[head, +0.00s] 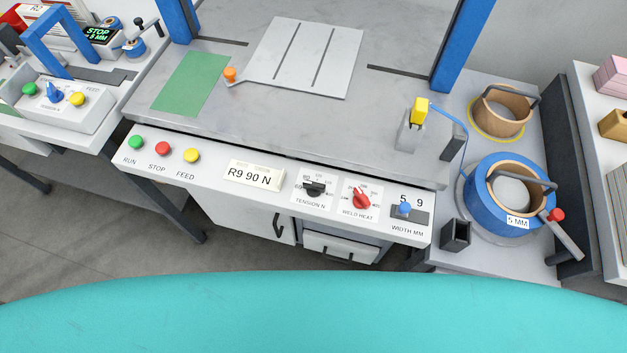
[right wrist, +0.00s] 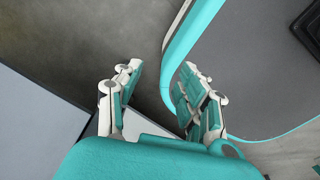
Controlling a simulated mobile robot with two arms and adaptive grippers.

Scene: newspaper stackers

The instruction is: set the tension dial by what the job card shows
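The job card (head: 254,175) is a pale plate on the front panel, reading "R9 90 N". To its right is the tension dial (head: 315,189), a black knob labelled TENSION N on a white scale; 60, 80 and 100 are partly legible. I cannot tell exactly which mark its pointer meets. My right gripper (right wrist: 160,78) shows only in the right wrist view. Its two fingers are apart with nothing between them, over grey floor, away from the panel. My left gripper is in neither view.
Beside the dial are a red weld heat knob (head: 361,199) and a blue width slider (head: 404,208). Run, stop and feed buttons (head: 163,149) sit left of the card. Strap reels (head: 511,195) stand at the right. The space before the panel is clear.

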